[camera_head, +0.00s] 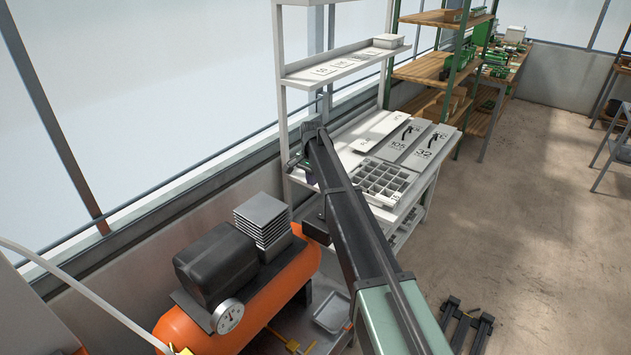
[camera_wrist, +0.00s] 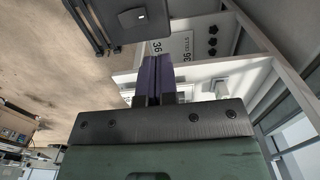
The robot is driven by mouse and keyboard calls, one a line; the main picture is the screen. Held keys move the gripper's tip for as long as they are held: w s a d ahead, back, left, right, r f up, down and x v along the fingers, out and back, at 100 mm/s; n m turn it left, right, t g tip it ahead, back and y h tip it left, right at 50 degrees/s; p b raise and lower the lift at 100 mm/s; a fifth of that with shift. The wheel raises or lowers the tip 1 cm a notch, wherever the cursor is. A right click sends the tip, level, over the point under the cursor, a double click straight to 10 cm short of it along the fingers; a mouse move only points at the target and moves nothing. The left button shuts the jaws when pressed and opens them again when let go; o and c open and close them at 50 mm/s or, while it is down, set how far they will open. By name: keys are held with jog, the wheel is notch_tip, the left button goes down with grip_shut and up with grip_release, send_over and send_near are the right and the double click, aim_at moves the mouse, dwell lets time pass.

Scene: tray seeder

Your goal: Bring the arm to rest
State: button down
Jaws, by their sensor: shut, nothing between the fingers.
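My gripper (camera_wrist: 154,65) shows in the wrist view with its two dark purple fingers pressed together and nothing between them. In the head view my arm reaches from the bottom right up to the left edge of the white shelf rack. My gripper is mostly hidden there behind the arm. In the wrist view the fingers lie in front of a pale shelf surface with a panel marked 36 CELLS (camera_wrist: 180,47); I cannot tell the gap between them.
The white rack's bench holds a compartment box (camera_head: 382,182) and plates marked 105 (camera_head: 403,141) and 32 (camera_head: 431,146). An orange compressor (camera_head: 290,268) with stacked grey trays (camera_head: 263,217) stands left of my arm. Bare floor (camera_head: 530,200) lies open to the right.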

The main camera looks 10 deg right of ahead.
jog(key=r, duration=0.1)
jog(key=r+p, duration=0.1)
jog(key=r, duration=0.1)
jog(key=shift+w+a, duration=0.25)
jog(key=s+d+f+n+b, duration=0.1)
jog(key=s+n, duration=0.3)
jog(key=s, duration=1.7)
jog(key=s+d+f+n+b, duration=0.1)
jog(key=s+n, duration=0.4)
jog(key=s, duration=1.6)
jog(key=shift+s+d+f, duration=0.3)
jog(key=shift+s+d, duration=0.05)
jog(key=shift+d, duration=0.2)
